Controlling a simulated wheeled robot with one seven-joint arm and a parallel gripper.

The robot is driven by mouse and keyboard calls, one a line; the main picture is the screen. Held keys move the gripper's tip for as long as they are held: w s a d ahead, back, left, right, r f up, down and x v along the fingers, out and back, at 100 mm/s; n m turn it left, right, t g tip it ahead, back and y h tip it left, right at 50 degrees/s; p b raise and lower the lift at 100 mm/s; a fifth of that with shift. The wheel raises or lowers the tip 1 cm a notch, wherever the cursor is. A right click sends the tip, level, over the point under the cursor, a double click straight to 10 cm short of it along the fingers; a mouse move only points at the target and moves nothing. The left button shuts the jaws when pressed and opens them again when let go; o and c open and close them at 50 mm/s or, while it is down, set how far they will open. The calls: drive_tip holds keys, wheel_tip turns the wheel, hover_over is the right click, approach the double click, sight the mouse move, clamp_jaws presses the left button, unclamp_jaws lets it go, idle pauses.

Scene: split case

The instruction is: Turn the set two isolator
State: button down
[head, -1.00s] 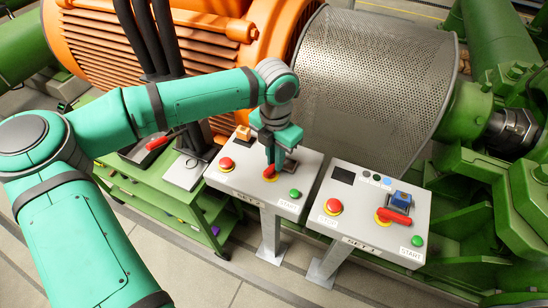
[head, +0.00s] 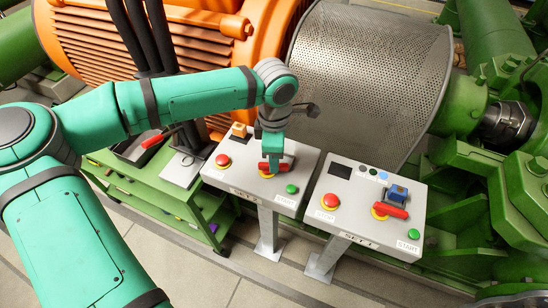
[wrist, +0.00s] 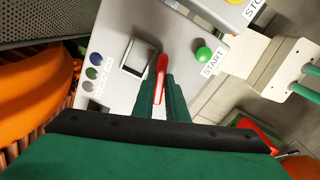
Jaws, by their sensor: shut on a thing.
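The left grey panel (head: 232,178) carries the isolator, a red handle (head: 283,166) on a yellow disc (head: 266,176). Its front label is too small to read surely. My gripper (head: 273,165) is over this panel, pointing down, shut on the red handle. In the wrist view the red handle (wrist: 161,72) stands between my fingertips (wrist: 160,98), beside a dark-framed square plate (wrist: 138,57). The handle lies about crosswise to the panel in the head view. My fingers hide part of it.
A perforated drum guard (head: 365,80) stands close behind.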

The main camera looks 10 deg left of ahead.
drive_tip(key=shift+s+a+m, duration=0.1)
drive_tip(key=shift+s+m, duration=0.05)
drive_tip(key=shift+m, duration=0.8)
drive_tip(key=shift+s+a+m, duration=0.1)
drive_tip(key=shift+s+m, duration=0.05)
drive_tip(key=shift+m, duration=0.8)
drive_tip(key=c, duration=1.8)
unclamp_jaws()
drive_tip(key=shift+o, duration=0.2)
drive_tip(key=shift+d+r, duration=0.1)
wheel_tip(320, 180, up, 11)
drive_tip(key=shift+f, duration=0.2)
